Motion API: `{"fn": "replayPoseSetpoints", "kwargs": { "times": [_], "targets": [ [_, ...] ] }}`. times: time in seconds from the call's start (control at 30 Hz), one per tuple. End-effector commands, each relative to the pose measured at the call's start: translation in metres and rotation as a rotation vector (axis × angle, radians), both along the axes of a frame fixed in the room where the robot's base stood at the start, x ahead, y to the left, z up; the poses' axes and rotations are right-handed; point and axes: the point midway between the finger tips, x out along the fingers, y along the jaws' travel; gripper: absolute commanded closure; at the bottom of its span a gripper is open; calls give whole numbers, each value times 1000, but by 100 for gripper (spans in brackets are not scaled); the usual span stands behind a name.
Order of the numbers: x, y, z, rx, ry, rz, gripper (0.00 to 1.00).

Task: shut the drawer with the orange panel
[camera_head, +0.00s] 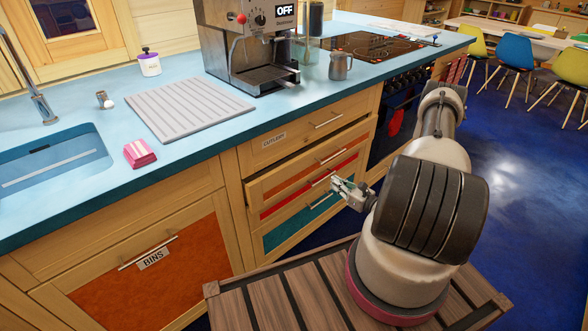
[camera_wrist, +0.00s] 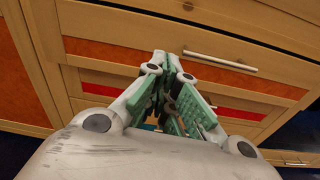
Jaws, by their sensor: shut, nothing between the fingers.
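The drawer with the orange panel (camera_head: 290,180) is in the stack under the blue counter, below the cutlery drawer (camera_head: 290,143). It stands partly pulled out, with a dark gap along its top edge. Its bar handle (camera_head: 333,156) is on the front. In the wrist view its orange front (camera_wrist: 110,51) and pale handle (camera_wrist: 220,61) cross the upper part. My gripper (camera_head: 336,184) is shut and empty, in front of the drawer stack. In the wrist view the fingertips (camera_wrist: 162,60) overlap the orange front, left of the handle. I cannot tell whether they touch.
Below are a red-panelled drawer (camera_head: 283,204) and a teal one (camera_head: 285,232). A larger orange front labelled BINS (camera_head: 150,280) is at left. The counter holds a coffee machine (camera_head: 245,45) and ribbed mat (camera_head: 185,108). Blue floor (camera_head: 500,190) is open at right.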

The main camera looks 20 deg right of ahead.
Motion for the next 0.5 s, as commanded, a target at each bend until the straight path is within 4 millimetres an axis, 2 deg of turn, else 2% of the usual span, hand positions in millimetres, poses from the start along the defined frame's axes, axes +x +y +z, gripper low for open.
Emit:
{"fn": "replayPoseSetpoints", "kwargs": {
  "times": [0.1, 0.27, 0.5],
  "targets": [
    [1, -2, 12, -35, -65, -8, 100],
    [9, 1, 13, -60, -79, -7, 100],
    [50, 17, 13, -60, -78, -3, 100]
  ]
}}
